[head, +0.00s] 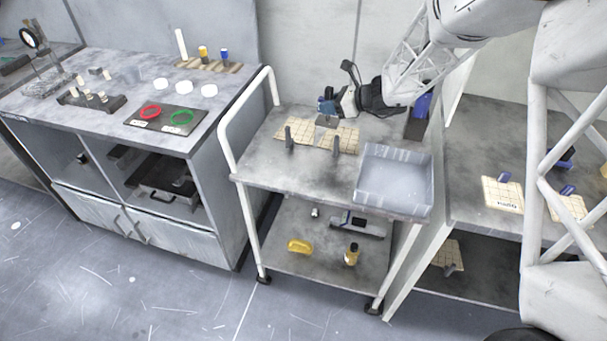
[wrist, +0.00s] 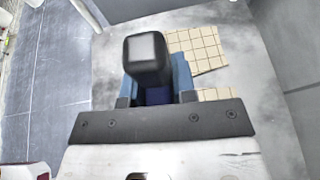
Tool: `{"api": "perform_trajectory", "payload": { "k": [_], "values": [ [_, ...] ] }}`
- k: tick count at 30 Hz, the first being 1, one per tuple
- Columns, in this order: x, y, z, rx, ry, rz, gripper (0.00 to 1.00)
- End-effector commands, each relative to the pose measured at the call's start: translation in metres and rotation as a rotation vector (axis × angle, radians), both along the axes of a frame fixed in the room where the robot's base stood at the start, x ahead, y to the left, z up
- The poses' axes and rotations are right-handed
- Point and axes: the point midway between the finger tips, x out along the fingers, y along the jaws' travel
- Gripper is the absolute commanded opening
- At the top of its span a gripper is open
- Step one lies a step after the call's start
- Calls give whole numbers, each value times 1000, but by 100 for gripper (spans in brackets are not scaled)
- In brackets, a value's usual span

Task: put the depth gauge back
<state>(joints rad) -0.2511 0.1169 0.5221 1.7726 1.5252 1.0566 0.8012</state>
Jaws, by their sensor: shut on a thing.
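My gripper (head: 330,106) is over the back of the wheeled cart, low above the beige gridded mat (head: 345,137). In the wrist view my gripper (wrist: 157,92) is shut on a dark, blunt-ended thing (wrist: 147,55), taken to be the depth gauge. It sticks up between the blue-grey fingers and hides what lies below it. In the head view the held thing is small and hard to tell apart from the fingers. A grey block (head: 327,121) shows right under the fingertips; I cannot tell whether it touches them.
Two dark upright posts (head: 289,138) stand at the mat. A clear-walled grey tray (head: 394,180) fills the cart's front right. The cart's white rail (head: 226,140) rises at the left. A bench with red and green rings (head: 150,111) stands left, a shelf with gridded mats (head: 502,194) right.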

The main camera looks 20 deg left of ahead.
Motion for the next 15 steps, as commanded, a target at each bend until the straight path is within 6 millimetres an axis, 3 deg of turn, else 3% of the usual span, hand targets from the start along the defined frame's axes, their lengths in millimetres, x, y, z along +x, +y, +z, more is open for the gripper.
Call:
{"api": "perform_trajectory", "payload": {
  "k": [15],
  "values": [
    [-40,17,-5,-10,0,-40,0]
  ]
}}
